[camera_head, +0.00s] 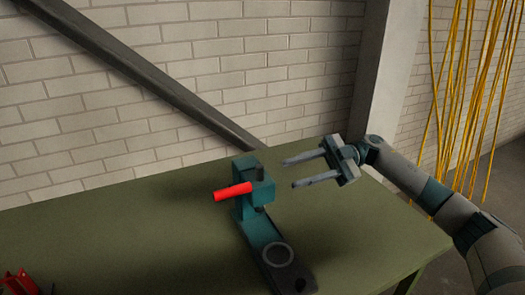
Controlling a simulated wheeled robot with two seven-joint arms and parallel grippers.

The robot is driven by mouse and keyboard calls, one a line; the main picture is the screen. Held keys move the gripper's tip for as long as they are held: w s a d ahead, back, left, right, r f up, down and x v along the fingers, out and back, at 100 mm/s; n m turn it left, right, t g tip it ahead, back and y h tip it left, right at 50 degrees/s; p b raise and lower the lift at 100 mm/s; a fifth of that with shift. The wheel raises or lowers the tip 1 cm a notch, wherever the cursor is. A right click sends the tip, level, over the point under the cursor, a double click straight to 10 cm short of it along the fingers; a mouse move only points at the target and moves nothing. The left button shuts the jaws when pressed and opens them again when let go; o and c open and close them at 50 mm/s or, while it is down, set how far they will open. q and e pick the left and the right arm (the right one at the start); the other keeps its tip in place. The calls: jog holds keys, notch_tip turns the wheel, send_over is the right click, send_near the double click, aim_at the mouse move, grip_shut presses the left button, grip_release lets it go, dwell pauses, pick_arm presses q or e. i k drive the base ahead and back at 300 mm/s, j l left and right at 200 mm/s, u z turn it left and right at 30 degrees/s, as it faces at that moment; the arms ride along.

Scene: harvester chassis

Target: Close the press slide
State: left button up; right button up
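The press (254,222) is teal and stands on the green table, with a block-shaped head on an upright and a long base reaching toward the front. A red handle (233,191) sticks out from its head to the left. On the base lies a dark slide part with a grey ring (278,254), toward the front end. My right gripper (289,173) is to the right of the press head, apart from it. Its two fingers are spread and point left, with nothing between them. My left gripper is out of view.
The green table (130,248) is mostly bare around the press. A red object (18,283) is cut off at the bottom left corner. A white brick wall (200,80) stands behind, with a dark slanted beam (150,75). Yellow cables (465,90) hang at the right.

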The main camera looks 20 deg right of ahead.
aim_at(290, 277)
jog(key=k, duration=1.5)
